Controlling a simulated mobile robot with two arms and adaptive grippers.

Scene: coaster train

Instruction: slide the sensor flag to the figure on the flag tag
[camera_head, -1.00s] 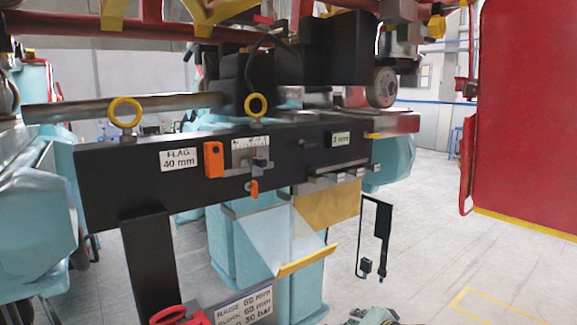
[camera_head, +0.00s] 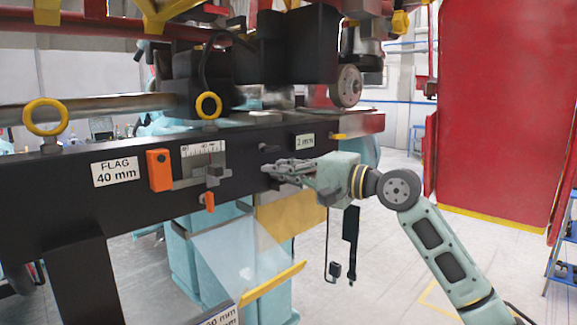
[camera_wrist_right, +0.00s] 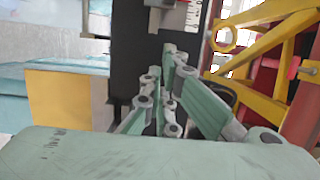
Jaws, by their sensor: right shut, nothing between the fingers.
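The flag tag (camera_head: 115,171) on the dark beam reads FLAG 40 mm. To its right are an orange block (camera_head: 159,170) and a white scale (camera_head: 203,148); its figures are too small to read surely. The sensor flag seems to be the small grey slider (camera_head: 213,172) below the scale, with an orange tab (camera_head: 208,201) hanging under it. My right gripper (camera_head: 268,170) is shut and empty, in front of the beam, right of the slider and apart from it. In the right wrist view its fingers (camera_wrist_right: 169,55) point toward the slider (camera_wrist_right: 160,14). My left gripper is out of view.
A 2 mm tag (camera_head: 304,141) and a small dark knob sit on the beam near my right gripper. Yellow rings (camera_head: 45,117) stand on top of the beam. A clear chute (camera_head: 238,250) with a yellow lip hangs below. A red panel (camera_head: 505,110) stands at the right.

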